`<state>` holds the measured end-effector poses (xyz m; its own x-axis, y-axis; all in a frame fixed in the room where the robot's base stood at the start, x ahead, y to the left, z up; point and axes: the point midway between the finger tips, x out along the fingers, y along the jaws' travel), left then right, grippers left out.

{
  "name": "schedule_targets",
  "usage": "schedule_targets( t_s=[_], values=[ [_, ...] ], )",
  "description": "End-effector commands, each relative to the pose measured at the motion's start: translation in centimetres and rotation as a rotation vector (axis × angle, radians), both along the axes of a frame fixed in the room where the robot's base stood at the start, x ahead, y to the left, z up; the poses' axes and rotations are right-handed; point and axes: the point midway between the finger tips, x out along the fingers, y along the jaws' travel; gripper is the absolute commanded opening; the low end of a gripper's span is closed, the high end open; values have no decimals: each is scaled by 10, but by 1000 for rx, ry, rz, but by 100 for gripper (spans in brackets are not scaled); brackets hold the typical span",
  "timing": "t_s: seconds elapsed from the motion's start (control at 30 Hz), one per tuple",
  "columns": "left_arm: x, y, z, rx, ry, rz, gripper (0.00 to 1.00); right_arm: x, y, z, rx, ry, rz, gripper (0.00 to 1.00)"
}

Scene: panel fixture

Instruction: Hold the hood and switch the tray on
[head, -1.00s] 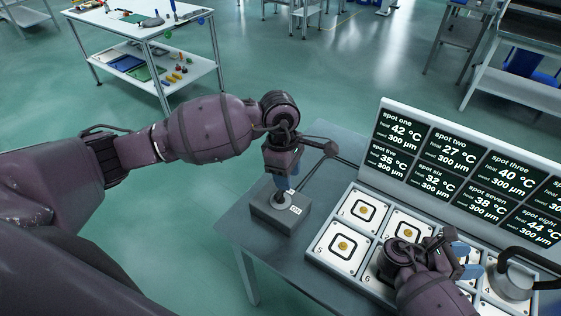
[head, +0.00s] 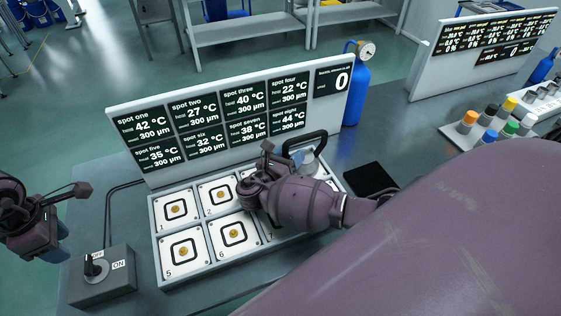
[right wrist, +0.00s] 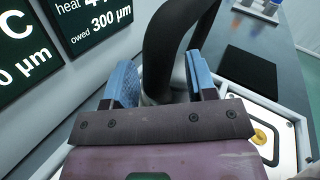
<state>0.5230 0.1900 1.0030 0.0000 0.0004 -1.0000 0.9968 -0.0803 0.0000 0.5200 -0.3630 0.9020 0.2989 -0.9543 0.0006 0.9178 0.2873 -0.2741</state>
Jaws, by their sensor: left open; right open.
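The hood (head: 309,164) is a grey metal cylinder with a black looped handle (head: 303,141), standing at the back right of the white tray (head: 158,256). My right gripper (head: 292,157) is open at the hood. In the right wrist view, the handle (right wrist: 165,50) passes between the open blue fingers (right wrist: 162,82); no firm grip shows. The grey switch box (head: 104,288) has a black knob (head: 95,266) and OFF and ON labels; the knob appears to point toward OFF. My left gripper (head: 52,252) is open and empty, left of the switch box, apart from the knob.
A display panel (head: 112,119) with spot readings stands behind the tray. A blue gas cylinder (head: 356,92) with a gauge is behind its right end. A black pad (head: 371,180) lies right of the tray. Colored-cap bottles (head: 468,121) stand farther right.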

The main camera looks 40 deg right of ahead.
Motion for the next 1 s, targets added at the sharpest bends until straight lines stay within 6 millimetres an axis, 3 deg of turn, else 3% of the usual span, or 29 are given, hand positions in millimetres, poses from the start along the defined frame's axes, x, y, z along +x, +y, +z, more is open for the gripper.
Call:
schedule_targets(
  t_s=[0.47, 0.8, 1.0],
  values=[
    [0, 0, 0, 0, 0, 0, 43, 3, -9, 0, 1, 0, 0, 50],
    [0, 0, 0, 0, 0, 0, 43, 3, -9, 0, 0, 0, 0, 0],
    [0, 0, 0, 0, 0, 0, 43, 3, -9, 0, 1, 1, 0, 0]
  ],
)
